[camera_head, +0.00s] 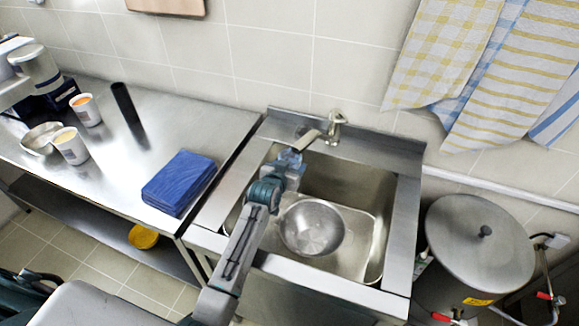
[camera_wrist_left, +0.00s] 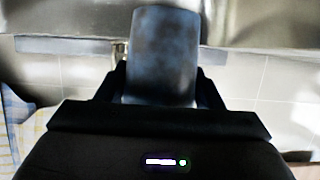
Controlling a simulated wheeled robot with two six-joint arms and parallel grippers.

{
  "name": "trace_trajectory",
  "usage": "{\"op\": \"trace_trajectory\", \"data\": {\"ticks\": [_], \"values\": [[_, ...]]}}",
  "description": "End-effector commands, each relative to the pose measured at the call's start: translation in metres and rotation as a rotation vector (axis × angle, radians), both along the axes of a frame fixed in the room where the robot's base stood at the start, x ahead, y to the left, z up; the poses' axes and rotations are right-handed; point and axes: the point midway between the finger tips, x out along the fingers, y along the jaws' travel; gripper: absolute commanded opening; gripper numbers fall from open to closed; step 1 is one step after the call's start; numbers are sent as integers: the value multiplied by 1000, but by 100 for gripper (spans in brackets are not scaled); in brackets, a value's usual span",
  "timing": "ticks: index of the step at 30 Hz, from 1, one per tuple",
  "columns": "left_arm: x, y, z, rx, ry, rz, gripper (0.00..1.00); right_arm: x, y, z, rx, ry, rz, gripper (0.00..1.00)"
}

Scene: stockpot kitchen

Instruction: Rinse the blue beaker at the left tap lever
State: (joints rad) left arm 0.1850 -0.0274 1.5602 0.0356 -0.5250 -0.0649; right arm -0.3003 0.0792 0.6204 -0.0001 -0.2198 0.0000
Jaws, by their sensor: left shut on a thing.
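My left gripper (camera_head: 291,165) reaches over the back left of the sink (camera_head: 365,190). It is shut on a blue beaker (camera_wrist_left: 163,60), which fills the space between the jaws in the left wrist view. In the head view the beaker (camera_head: 290,157) is small and partly covered by the gripper. It is close to the tap spout (camera_head: 306,140), just below and left of it. The tap (camera_head: 336,126) stands at the sink's back edge; I cannot make out a separate left lever. No water stream is clear. My right gripper is not in view.
A metal bowl (camera_head: 312,228) sits in the sink under my arm. A folded blue cloth (camera_head: 179,182) lies on the counter left of the sink. Cups (camera_head: 71,146) stand farther left. A lidded stockpot (camera_head: 477,245) is right of the sink; towels (camera_head: 490,70) hang above.

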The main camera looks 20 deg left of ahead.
Motion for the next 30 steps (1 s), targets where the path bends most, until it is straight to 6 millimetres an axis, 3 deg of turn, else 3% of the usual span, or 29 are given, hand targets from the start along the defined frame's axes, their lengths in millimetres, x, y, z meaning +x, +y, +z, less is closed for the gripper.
{"op": "trace_trajectory", "data": {"ticks": [18,30], "values": [[1,-12,0,0,0,0,39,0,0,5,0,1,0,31],[1,-8,1,0,0,0,39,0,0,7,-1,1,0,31]]}}
